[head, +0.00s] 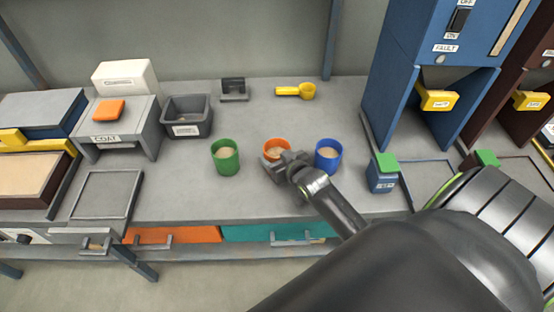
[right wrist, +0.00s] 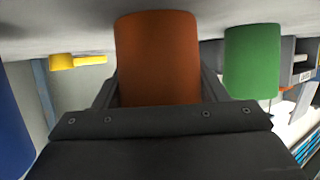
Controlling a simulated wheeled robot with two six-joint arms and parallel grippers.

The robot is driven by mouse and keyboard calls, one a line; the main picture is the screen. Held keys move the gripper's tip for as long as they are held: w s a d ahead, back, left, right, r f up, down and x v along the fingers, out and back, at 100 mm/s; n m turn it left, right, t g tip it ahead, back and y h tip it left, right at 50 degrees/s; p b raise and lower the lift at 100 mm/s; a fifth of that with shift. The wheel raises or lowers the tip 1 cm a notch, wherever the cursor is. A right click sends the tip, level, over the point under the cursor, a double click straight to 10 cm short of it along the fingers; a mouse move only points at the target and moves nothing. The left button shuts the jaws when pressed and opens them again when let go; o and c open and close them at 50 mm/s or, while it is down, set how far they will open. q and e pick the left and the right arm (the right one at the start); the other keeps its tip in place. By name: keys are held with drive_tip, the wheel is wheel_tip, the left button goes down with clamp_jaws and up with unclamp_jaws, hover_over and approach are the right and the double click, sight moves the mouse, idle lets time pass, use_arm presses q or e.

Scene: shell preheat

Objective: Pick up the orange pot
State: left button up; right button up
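The orange pot (head: 277,144) stands on the grey bench between a green pot (head: 225,157) and a blue pot (head: 328,155), with pale contents inside. My right gripper (head: 284,163) is at the orange pot's near side and hides part of it. In the right wrist view, which is upside down, the orange pot (right wrist: 158,60) lies between the two fingers (right wrist: 158,88). They are spread about as wide as the pot. I cannot tell whether they press on it. The pot appears to rest on the bench. My left gripper is not in view.
The blue pot is close on the right of my right gripper. A yellow scoop (head: 297,91) lies behind. A grey bin (head: 187,116) stands at the left, and a blue machine (head: 400,85) at the right. The bench front left of the gripper is clear.

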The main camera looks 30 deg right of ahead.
drive_tip(key=c, duration=0.7)
drive_tip(key=shift+r, duration=0.15)
